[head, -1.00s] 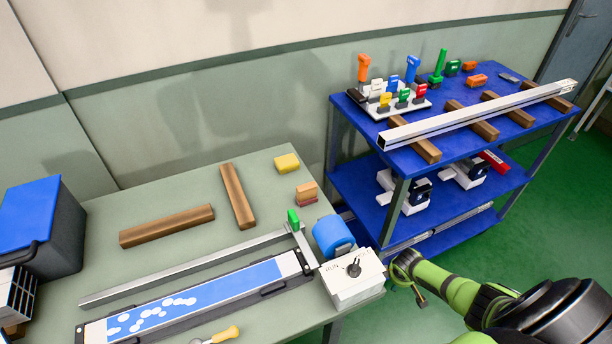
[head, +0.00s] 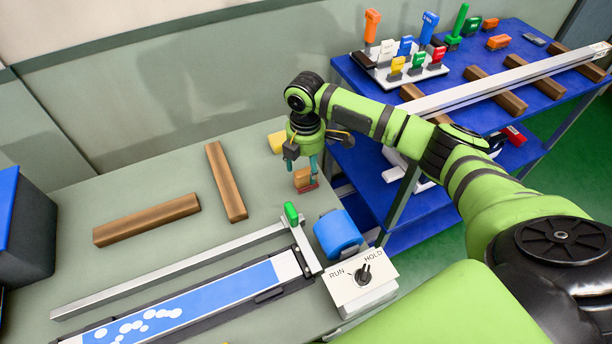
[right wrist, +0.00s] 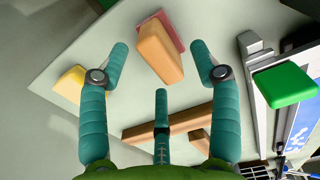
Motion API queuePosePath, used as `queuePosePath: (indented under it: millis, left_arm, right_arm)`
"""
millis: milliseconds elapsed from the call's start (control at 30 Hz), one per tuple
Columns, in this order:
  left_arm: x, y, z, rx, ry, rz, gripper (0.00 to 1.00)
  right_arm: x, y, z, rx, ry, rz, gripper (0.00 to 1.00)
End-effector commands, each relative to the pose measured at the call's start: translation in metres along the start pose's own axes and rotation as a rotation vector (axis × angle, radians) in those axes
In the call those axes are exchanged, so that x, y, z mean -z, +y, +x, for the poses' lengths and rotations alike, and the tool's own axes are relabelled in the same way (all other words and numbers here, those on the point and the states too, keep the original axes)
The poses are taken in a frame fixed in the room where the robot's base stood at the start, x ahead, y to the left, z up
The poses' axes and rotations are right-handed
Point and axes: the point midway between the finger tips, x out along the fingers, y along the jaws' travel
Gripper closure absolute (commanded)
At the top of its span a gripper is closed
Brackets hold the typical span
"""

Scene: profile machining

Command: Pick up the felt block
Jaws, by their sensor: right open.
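A small orange-tan block with a reddish layer along its bottom, which looks like the felt block (head: 303,181), stands on the grey-green table near its back right edge. My right gripper (head: 303,166) is above it, pointing down, and partly covers its top in the head view. In the right wrist view the felt block (right wrist: 160,55) lies between the two upper fingertips, with space on both sides. The right gripper (right wrist: 160,62) is open and empty, its third finger below the block. My left gripper is not in view.
A yellow block (head: 277,142) is close behind the gripper. A blue roll (head: 338,233), a RUN/HOLD switch box (head: 360,287) and a rail with a green handle (head: 291,213) stand nearer. Two wooden bars (head: 226,181) lie left. A blue shelf cart (head: 378,191) adjoins on the right.

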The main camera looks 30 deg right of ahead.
Motion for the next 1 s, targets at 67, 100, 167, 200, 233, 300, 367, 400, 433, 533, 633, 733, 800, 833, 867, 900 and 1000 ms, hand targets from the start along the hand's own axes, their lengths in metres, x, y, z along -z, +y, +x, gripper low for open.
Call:
queuePosePath:
  millis: [67, 100, 167, 200, 233, 300, 367, 400, 433, 533, 633, 733, 800, 833, 867, 900, 1000]
  left_arm:
    - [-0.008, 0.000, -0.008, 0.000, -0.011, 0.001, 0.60]
    - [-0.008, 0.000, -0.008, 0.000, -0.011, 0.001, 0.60]
    - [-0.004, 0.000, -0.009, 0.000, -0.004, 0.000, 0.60]
    - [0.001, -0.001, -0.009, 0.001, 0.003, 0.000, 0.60]
    - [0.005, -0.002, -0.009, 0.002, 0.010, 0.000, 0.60]
    - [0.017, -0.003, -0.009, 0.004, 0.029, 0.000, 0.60]
    - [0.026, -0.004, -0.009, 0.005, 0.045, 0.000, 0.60]
    - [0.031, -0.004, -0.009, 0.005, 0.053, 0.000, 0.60]
    - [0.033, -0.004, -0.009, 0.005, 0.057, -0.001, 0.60]
    - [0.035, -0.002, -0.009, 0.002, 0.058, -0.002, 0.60]
    - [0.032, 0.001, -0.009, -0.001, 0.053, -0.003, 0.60]
    - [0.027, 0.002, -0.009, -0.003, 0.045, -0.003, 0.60]
    - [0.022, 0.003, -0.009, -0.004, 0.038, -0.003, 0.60]
    - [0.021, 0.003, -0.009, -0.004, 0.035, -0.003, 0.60]
    - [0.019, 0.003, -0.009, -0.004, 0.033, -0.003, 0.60]
    - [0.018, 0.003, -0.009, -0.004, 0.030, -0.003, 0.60]
    - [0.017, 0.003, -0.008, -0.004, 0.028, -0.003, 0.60]
  right_arm:
    - [0.001, 0.000, 0.011, 0.004, -0.001, 0.001, 0.37]
    - [0.001, 0.001, 0.018, 0.004, -0.002, 0.002, 0.37]
    - [0.001, 0.001, 0.026, 0.003, -0.001, 0.002, 0.37]
    - [0.001, 0.001, 0.030, 0.002, -0.001, 0.002, 0.37]
    - [0.001, 0.001, 0.032, 0.001, -0.001, 0.002, 0.37]
    - [0.001, 0.001, 0.035, 0.000, -0.001, 0.002, 0.37]
    - [0.001, 0.001, 0.036, -0.001, -0.001, 0.002, 0.37]
    - [0.001, 0.001, 0.036, -0.001, -0.001, 0.002, 0.37]
    - [0.001, 0.001, 0.036, -0.001, -0.001, 0.002, 0.37]
    - [0.001, 0.001, 0.036, -0.001, -0.001, 0.002, 0.49]
    - [0.001, 0.001, 0.035, -0.001, -0.001, 0.002, 0.89]
    - [0.001, 0.001, 0.036, -0.001, -0.001, 0.002, 1.00]
    - [0.001, 0.001, 0.035, -0.001, -0.001, 0.002, 1.00]
    - [0.001, 0.001, 0.035, -0.001, -0.001, 0.002, 1.00]
    - [0.001, 0.001, 0.035, -0.001, -0.001, 0.002, 1.00]
    - [0.001, 0.001, 0.035, -0.001, -0.001, 0.002, 1.00]
    - [0.001, 0.001, 0.035, -0.001, -0.001, 0.002, 1.00]
